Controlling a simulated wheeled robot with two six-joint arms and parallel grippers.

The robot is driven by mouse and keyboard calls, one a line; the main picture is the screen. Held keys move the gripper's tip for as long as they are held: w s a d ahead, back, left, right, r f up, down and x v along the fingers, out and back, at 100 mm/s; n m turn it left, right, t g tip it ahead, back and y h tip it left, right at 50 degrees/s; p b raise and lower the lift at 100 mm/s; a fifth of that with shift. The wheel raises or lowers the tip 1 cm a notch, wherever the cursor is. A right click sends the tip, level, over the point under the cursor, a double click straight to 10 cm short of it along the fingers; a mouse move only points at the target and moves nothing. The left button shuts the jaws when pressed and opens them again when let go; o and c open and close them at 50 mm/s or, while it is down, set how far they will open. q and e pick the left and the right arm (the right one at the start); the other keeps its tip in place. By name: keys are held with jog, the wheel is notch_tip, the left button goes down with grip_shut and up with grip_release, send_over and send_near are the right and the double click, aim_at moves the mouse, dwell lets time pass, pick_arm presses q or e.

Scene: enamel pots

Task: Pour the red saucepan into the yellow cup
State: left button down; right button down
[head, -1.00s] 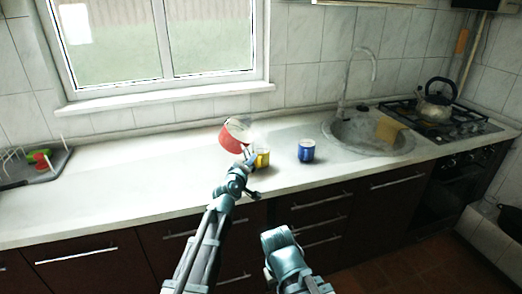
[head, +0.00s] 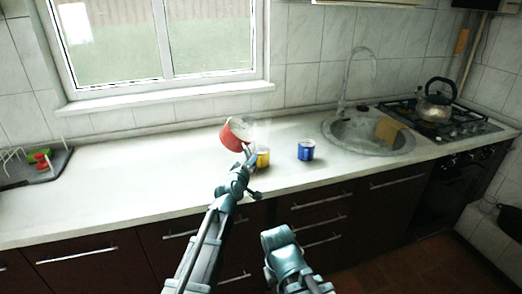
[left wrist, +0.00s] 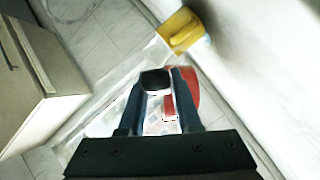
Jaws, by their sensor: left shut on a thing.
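The red saucepan (head: 231,136) with a pale inside is held tilted above the counter, its open side toward the right. My left gripper (head: 248,156) is shut on its handle. In the left wrist view the dark handle end (left wrist: 155,82) sits between the fingers and part of the red pan (left wrist: 187,90) shows behind them. The yellow cup (head: 263,158) stands upright on the counter just right of my left gripper, partly hidden by it. It also shows in the left wrist view (left wrist: 180,30). Its contents are not clear.
A blue cup (head: 306,151) stands right of the yellow cup. Farther right are the sink (head: 345,135) with a tap and a kettle (head: 434,106) on the stove. A dish rack (head: 40,170) is at the far left. The left part of the counter (head: 130,185) is clear.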

pick_arm(q)
jog(key=shift+d+r, duration=0.1)
dwell(0.9)
jog(key=a+n, duration=0.1)
jog(key=a+f+n+b, duration=0.1)
jog(key=shift+w+a+n+h, duration=0.25)
jog(key=shift+a+n+h, duration=0.05)
jog(key=shift+a, duration=0.05)
jog(key=shift+w+a+r+n+h, duration=0.15)
jog(key=shift+a+n, duration=0.5)
jog(key=shift+w+a+r+n+h, duration=0.1)
jog(key=shift+w+a+r+n, duration=0.1)
jog(key=shift+a+n, duration=0.5)
jog(key=shift+w+a+r+n+h, duration=0.1)
jog(key=shift+w+a+n+h, duration=0.05)
jog(key=shift+a+n, duration=0.5)
